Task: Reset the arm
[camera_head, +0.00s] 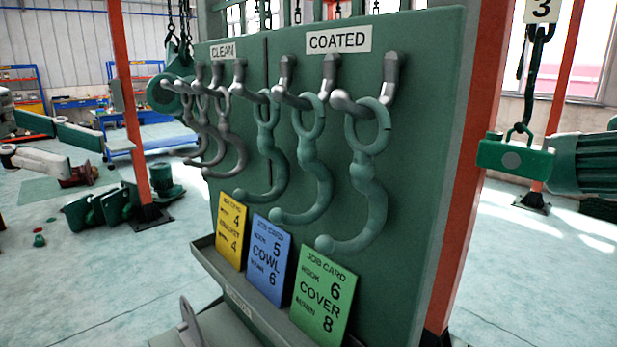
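A green board (420,150) stands in front of me. Under its CLEAN label (223,50) hang several grey hooks (232,155) on pegs. Under its COATED label (338,39) hang three green hooks, the nearest one (372,200) at the right. A grey pointed piece (188,322) at the bottom edge may be part of my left gripper, but I cannot tell for sure. No open or shut fingers can be made out, and no gripper touches the hooks. My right gripper is not in view.
A yellow card (231,230), a blue card (267,257) and a green card (322,295) stand in a ledge (222,277) below the hooks. Orange posts (131,110) flank the board. A green block (515,158) hangs on a chain at the right. Green parts (105,207) lie on the floor.

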